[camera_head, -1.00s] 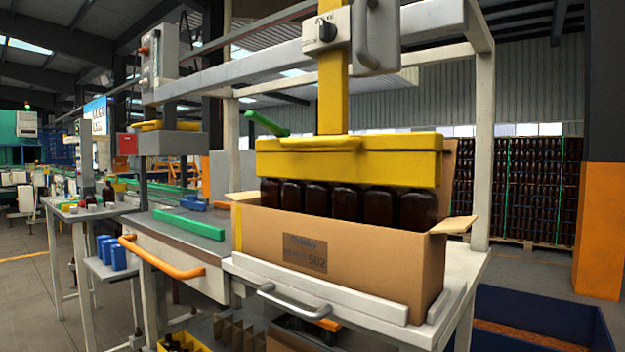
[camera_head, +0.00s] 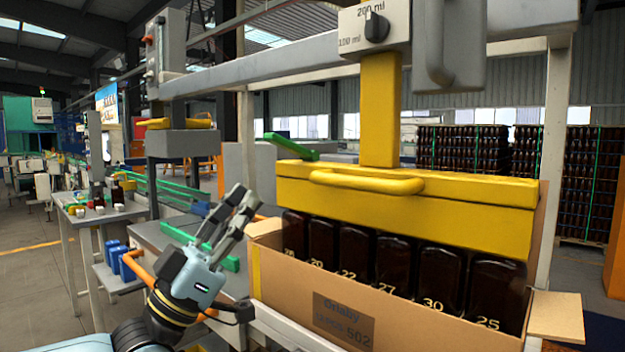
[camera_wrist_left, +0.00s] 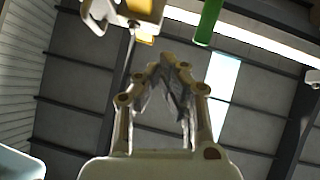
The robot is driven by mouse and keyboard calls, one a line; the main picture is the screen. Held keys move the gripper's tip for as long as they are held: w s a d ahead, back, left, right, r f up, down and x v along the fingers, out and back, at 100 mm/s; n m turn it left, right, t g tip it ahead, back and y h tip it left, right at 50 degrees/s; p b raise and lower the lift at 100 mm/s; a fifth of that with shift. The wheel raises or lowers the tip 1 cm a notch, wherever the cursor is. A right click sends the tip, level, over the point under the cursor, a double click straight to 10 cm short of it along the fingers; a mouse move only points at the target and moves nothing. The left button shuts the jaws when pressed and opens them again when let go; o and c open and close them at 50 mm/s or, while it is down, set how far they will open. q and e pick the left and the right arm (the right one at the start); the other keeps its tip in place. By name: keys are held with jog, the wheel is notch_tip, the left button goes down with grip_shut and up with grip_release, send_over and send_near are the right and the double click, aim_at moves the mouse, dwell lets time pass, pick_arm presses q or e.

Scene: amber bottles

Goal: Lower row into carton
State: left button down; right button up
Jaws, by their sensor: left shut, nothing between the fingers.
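A row of dark amber bottles (camera_head: 389,272) hangs under the yellow lifting head (camera_head: 400,205), partly inside the open cardboard carton (camera_head: 290,283). Their lower parts are hidden behind the carton's front wall. Some bottles show pale numbers. The yellow head has a yellow bar handle (camera_head: 366,182) on its front. My left gripper (camera_head: 246,198) is shut and empty, pointing up, left of the carton and apart from the handle. In the left wrist view the gripper (camera_wrist_left: 167,60) points toward the ceiling with its fingertips together. My right gripper is not in view.
A grey box with a dial (camera_head: 376,27) and a grey handle (camera_head: 437,50) sit above the head. A green lever (camera_head: 291,146) sticks out behind it. A carton flap (camera_head: 557,317) juts out at the right. An orange bar (camera_head: 140,270) runs along the bench front.

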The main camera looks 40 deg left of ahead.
pick_arm(q)
jog(key=w+d+r+h+p, duration=0.1)
jog(key=w+d+r+p, duration=0.15)
jog(key=w+r, duration=0.5)
jog(key=f, duration=0.3)
jog(key=shift+w+d+m+g+b, duration=0.2)
jog(key=shift+w+m+g+b, duration=0.1)
jog(key=shift+m, duration=0.1)
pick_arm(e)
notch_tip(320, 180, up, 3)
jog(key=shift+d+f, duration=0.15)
pick_arm(q)
jog(key=shift+f, duration=0.1)
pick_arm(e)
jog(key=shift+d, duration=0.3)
pick_arm(q)
notch_tip(320, 180, down, 8)
jog(key=b, duration=0.6)
jog(key=shift+f+b, duration=0.25)
jog(key=shift+b, duration=0.1)
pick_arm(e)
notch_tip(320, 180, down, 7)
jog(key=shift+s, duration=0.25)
